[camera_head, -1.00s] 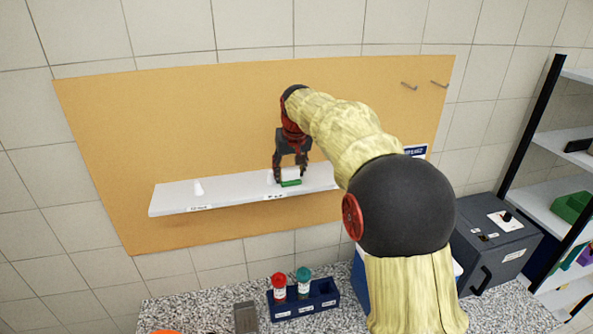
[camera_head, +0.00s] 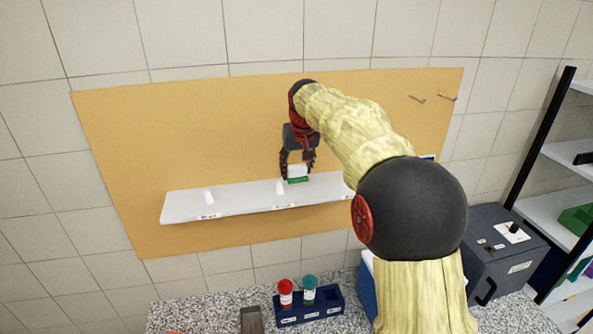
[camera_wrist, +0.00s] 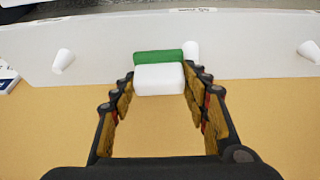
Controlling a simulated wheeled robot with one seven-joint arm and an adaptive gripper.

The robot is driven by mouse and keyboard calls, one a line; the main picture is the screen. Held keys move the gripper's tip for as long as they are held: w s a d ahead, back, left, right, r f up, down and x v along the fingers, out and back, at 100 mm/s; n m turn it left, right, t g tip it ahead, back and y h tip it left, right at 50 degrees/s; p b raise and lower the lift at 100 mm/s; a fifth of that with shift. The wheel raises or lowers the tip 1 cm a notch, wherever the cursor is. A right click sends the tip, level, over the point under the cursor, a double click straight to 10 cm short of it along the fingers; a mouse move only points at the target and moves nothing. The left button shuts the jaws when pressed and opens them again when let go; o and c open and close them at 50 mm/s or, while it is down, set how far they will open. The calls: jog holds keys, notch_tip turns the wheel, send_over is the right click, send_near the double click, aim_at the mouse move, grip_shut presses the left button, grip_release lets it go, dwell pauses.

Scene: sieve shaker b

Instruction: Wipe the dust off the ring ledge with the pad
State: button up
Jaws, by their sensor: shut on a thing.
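My gripper (camera_head: 298,165) is shut on a pad (camera_head: 298,171) with a white block body and a green strip along its lower side. The wrist view shows the pad (camera_wrist: 159,78) between both fingertips. The white ledge (camera_head: 240,197) runs along the tan board, with small white cones on it. The pad is at the ledge's right part, just right of the middle cone (camera_head: 280,187). I cannot tell whether it touches the ledge. In the wrist view, one cone (camera_wrist: 192,50) is partly behind the pad. No dust can be made out.
Another cone (camera_head: 209,197) stands on the ledge's left part. Below, a blue rack (camera_head: 325,312) holds a red-capped and a green-capped jar on the speckled counter. A dark grey box (camera_head: 500,255) and shelving stand right. Two hooks are on the board's upper right.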

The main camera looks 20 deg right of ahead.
jog(key=shift+r, duration=0.55)
jog(key=shift+r, duration=0.1)
jog(key=shift+r+p, duration=0.75)
jog(key=shift+r, duration=0.65)
